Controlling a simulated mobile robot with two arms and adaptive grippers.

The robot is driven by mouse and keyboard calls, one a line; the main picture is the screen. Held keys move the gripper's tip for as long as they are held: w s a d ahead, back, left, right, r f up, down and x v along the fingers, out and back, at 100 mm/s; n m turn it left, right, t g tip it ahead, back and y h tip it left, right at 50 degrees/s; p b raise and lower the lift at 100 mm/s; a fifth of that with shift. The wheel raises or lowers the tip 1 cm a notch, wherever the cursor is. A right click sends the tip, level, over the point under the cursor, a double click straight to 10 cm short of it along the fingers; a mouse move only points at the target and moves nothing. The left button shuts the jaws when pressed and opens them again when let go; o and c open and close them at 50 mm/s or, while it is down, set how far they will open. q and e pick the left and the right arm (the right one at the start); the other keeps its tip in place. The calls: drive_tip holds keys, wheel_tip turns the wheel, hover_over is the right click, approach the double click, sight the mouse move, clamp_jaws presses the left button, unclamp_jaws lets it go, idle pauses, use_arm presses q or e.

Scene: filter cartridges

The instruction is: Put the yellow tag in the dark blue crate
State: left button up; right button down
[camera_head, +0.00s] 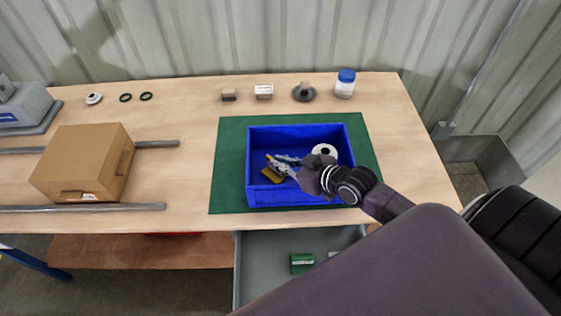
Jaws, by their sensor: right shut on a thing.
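The dark blue crate (297,197) stands on a green mat, its open top facing up. My right gripper (279,166) reaches into it from the right, low inside the walls. The gripper is shut on the yellow tag (272,175), which shows at the fingertips over the left part of the crate. Whether the tag touches the crate floor I cannot tell. A white ring-shaped thing (324,151) lies in the crate's right part, partly behind my gripper. My left gripper is not in view.
The green mat (229,170) lies on the wooden bench. A cardboard box (80,160) sits across grey rails at left. Small parts and a blue-lidded jar (345,84) line the back. An open drawer below holds a green item (301,263).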

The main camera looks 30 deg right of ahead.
drive_tip(key=c, duration=2.1)
unclamp_jaws()
drive_tip(key=v, duration=1.2)
drive_tip(key=shift+b, duration=0.4)
